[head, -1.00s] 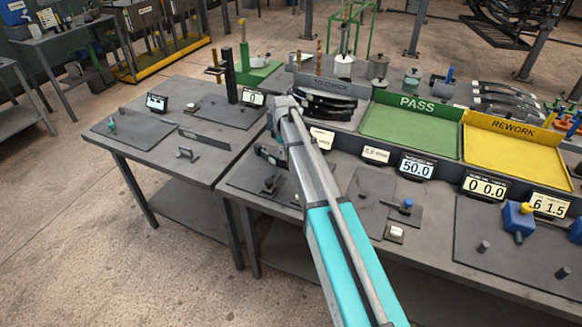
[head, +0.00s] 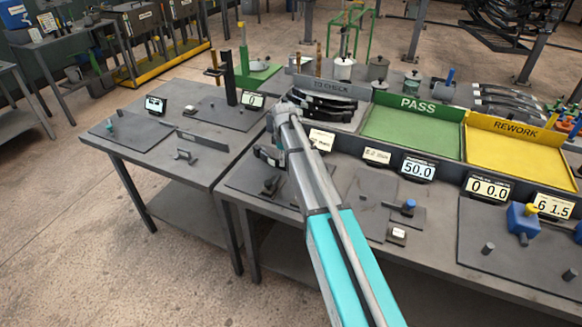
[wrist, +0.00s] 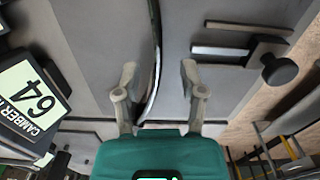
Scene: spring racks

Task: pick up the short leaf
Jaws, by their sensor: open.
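My gripper (wrist: 159,76) is open in the wrist view, with one pale finger on each side of a thin, curved, dark strip with a bright edge (wrist: 155,55). The strip looks like a leaf seen edge-on. Its upper end runs out of the picture, so I cannot tell its length or whether it is the short leaf. Neither finger clearly touches it. In the head view the gripper (head: 269,155) is small and partly hidden beside my arm, over the front bench. Several dark curved leaves (head: 325,106) lie in the TO CHECK tray.
A camber display (wrist: 35,95) reading 64 stands left of my gripper. A dark round knob (wrist: 279,69) on a fixture is at the right. The green PASS tray (head: 410,135) and yellow REWORK tray (head: 505,155) look empty. More leaves (head: 496,98) lie behind.

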